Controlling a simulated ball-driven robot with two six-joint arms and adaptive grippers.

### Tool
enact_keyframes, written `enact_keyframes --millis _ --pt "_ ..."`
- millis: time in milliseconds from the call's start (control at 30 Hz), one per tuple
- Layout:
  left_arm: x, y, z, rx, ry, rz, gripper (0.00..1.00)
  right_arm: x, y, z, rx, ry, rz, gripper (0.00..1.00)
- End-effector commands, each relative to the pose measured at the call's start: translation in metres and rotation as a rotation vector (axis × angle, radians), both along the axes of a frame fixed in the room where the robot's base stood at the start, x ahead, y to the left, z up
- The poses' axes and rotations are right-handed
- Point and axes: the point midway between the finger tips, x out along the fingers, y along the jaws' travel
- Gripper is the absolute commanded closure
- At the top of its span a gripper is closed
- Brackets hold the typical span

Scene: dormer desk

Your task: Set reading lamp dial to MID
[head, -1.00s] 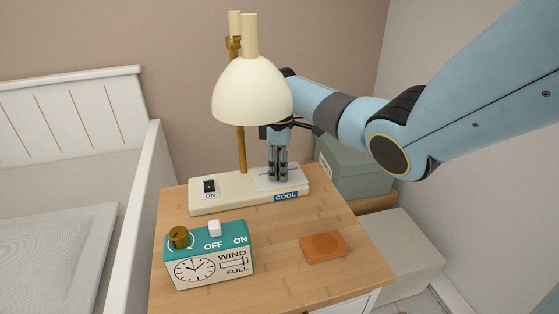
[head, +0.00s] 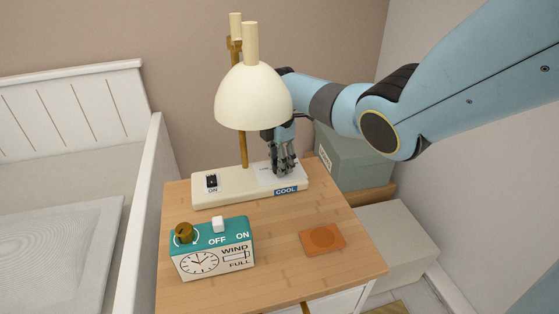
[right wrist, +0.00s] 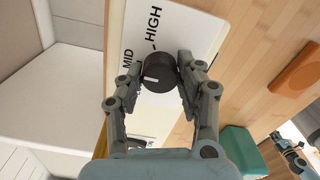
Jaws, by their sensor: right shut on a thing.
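The reading lamp has a cream shade (head: 254,97) and a cream base (head: 235,194) on the desk. Its black dial (right wrist: 160,73) sits on a white plate with the words MID (right wrist: 127,61) and HIGH (right wrist: 154,23). The white pointer mark on the dial faces left in the right wrist view, below the word MID. My right gripper (right wrist: 161,70) is shut on the dial, one finger on each side. In the head view my right gripper (head: 283,167) hides the dial. A small jointed grey part at the lower right of the right wrist view looks like my left gripper (right wrist: 297,160).
A teal-topped clock box (head: 213,249) with a brass knob stands at the front left of the desk. An orange coaster (head: 322,239) lies front right. A grey-green box (head: 352,157) is behind my right arm. The desk between clock and coaster is clear.

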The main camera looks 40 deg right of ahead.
Motion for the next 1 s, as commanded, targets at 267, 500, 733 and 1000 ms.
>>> enact_keyframes --millis 267,500,733,1000 --pt "-0.0001 0.0002 0.0006 0.0 0.0 0.0 1.0 -0.0001 0.0005 -0.0003 0.001 0.001 0.02 0.96" --pt "-0.0002 0.0002 0.0006 0.0 0.0 0.0 1.0 -0.0001 0.0005 -0.0003 0.001 0.001 0.019 0.96" --pt "-0.0002 0.0002 0.0006 0.0 0.0 0.0 1.0 0.0 0.0003 -0.0002 0.001 0.0 0.018 0.41" --pt "-0.0018 0.002 0.0007 0.002 0.002 0.0 1.0 0.0005 -0.0002 0.0025 0.0 -0.002 0.018 0.41"
